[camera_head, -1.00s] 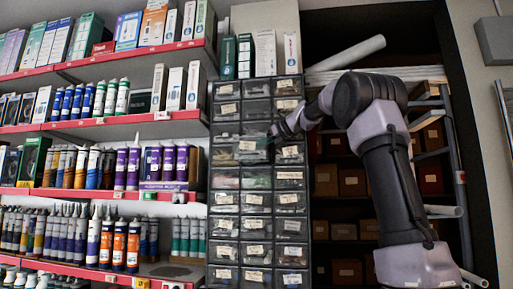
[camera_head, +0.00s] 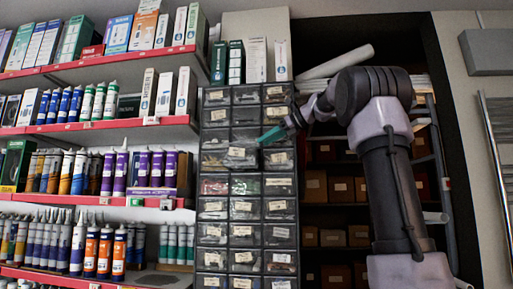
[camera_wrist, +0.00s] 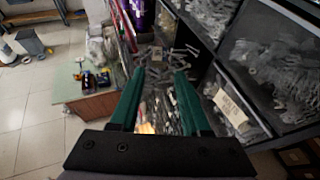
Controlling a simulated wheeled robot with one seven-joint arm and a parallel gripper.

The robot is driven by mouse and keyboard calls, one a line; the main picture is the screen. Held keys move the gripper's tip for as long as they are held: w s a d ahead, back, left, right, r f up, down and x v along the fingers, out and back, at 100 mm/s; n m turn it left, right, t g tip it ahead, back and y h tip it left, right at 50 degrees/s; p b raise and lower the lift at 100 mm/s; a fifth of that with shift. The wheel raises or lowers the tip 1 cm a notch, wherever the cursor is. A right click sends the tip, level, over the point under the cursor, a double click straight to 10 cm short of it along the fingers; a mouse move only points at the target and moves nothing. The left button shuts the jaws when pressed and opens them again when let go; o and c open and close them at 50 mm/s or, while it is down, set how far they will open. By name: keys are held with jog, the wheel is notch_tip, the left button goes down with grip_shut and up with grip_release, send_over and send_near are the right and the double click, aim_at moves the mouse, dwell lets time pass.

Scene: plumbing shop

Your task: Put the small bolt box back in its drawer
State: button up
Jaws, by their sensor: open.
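The drawer cabinet (camera_head: 248,205) stands in the middle of the head view, with several labelled, clear-fronted drawers. One drawer (camera_head: 238,157) appears pulled out and holds grey pieces. My gripper (camera_head: 268,137) is just above and right of that drawer, its teal fingers pointing left. In the wrist view, my gripper (camera_wrist: 160,98) is open with nothing held between its fingers. Loose grey bolts (camera_wrist: 165,70) show beyond and between the fingers, and a labelled drawer front (camera_wrist: 232,108) is close to the right. I cannot make out a separate small bolt box.
Red-edged shelves (camera_head: 100,125) with tubes and cartons fill the left. Dark shelving with brown boxes (camera_head: 315,185) and white pipes (camera_head: 338,62) lies behind my arm. A green-topped counter (camera_wrist: 85,88) and open tiled floor (camera_wrist: 30,100) show in the wrist view.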

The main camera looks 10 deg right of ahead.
jog(key=s+a+f+n+g+h, duration=0.2)
jog(key=s+f+n+h, duration=0.5)
jog(key=s+f+n, duration=1.6)
jog(key=s+f, duration=0.8)
jog(key=f, duration=0.3)
jog(key=shift+s+h, duration=0.3)
jog(key=shift+s, duration=0.1)
jog(key=shift+a, duration=0.1)
